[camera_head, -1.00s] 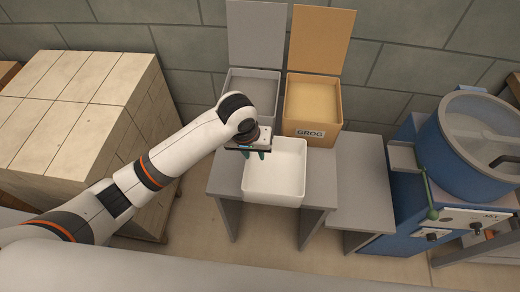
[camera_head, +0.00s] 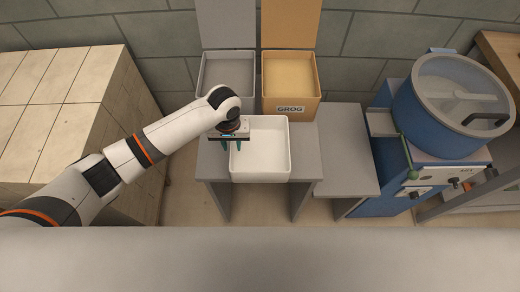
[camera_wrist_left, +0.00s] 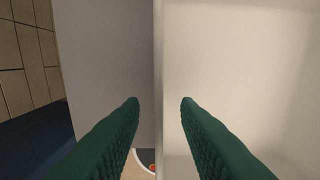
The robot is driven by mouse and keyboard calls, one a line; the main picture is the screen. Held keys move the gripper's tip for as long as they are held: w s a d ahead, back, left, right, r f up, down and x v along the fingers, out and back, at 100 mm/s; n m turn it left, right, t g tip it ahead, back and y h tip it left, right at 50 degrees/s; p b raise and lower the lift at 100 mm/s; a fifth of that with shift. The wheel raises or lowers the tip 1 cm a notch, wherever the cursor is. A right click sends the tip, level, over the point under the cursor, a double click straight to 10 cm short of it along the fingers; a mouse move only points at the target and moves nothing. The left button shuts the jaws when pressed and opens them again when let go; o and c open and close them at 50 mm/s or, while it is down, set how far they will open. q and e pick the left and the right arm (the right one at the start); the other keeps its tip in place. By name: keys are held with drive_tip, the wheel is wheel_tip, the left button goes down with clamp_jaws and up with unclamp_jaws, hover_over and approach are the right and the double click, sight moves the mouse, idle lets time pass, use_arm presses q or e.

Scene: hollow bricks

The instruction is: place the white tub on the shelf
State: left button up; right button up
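The white tub (camera_head: 262,160) stands upright, open and apparently empty on a grey table (camera_head: 212,168). My left gripper (camera_head: 225,146) is at the tub's left wall in the head view. In the left wrist view its two green fingers (camera_wrist_left: 160,102) are apart, with the tub's thin wall (camera_wrist_left: 158,60) running between them. A gap shows on both sides of the wall, so the gripper is open and not clamped. My right gripper is not in view. I cannot make out for certain which surface is the shelf.
Behind the tub stand a grey open bin (camera_head: 228,71) and a tan GROG bin (camera_head: 291,106). A lower grey surface (camera_head: 345,160) at right is bare. A blue mixer (camera_head: 425,135) stands further right, stacked blocks (camera_head: 60,100) at left. A pale grey band (camera_head: 270,260) crosses the bottom.

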use_arm(q)
drive_tip(key=shift+f, duration=0.95)
drive_tip(key=shift+c, duration=0.2)
clamp_jaws()
drive_tip(key=shift+r, duration=0.1)
